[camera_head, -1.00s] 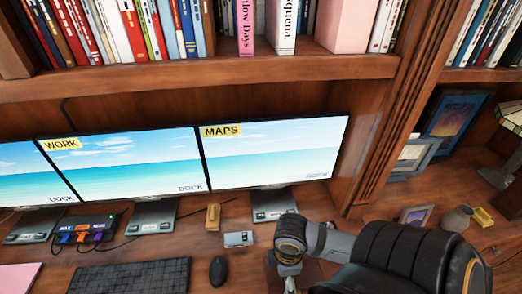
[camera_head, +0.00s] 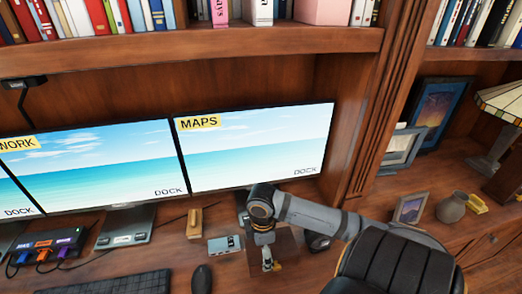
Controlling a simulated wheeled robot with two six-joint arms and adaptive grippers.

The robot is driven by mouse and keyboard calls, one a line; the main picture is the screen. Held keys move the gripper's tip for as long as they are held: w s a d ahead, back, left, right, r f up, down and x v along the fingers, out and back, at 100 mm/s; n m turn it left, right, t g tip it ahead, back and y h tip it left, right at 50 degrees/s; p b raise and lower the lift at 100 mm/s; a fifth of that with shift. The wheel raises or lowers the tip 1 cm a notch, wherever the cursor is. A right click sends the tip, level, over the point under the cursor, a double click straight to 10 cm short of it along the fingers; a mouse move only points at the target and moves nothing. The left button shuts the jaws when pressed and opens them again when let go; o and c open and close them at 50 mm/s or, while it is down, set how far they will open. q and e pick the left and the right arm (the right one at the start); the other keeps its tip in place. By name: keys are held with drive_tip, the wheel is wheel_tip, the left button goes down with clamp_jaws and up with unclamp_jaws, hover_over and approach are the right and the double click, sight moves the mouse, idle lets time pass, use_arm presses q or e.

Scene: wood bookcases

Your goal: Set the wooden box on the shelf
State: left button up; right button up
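A dark brown wooden box (camera_head: 289,250) sits on the desk in front of the MAPS monitor, partly covered by my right arm and gripper. My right gripper (camera_head: 270,264) points down over it, small in the picture. I cannot tell whether its fingers touch the box or whether they are open or shut. The bookcase shelf (camera_head: 200,45) runs across the top, above the monitors, with books on it. My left gripper is not in view.
The MAPS monitor (camera_head: 260,150) and WORK monitor (camera_head: 90,168) stand behind. A small wooden block (camera_head: 195,222), a card-like item (camera_head: 224,244), a mouse (camera_head: 202,279) and a keyboard (camera_head: 120,284) lie nearby. Picture frames (camera_head: 410,208) and a vase (camera_head: 452,207) are at right.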

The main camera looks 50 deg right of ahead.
drive_tip(key=shift+w+d+f, duration=0.3)
drive_tip(key=shift+w+f, duration=0.25)
drive_tip(key=shift+f, duration=0.05)
drive_tip(key=shift+w+d+f, duration=0.1)
drive_tip(key=shift+w+f, duration=0.05)
drive_tip(key=shift+f, duration=1.6)
drive_tip(key=shift+b, duration=0.3)
drive_tip(key=o, duration=1.3)
drive_tip(key=shift+f, duration=0.15)
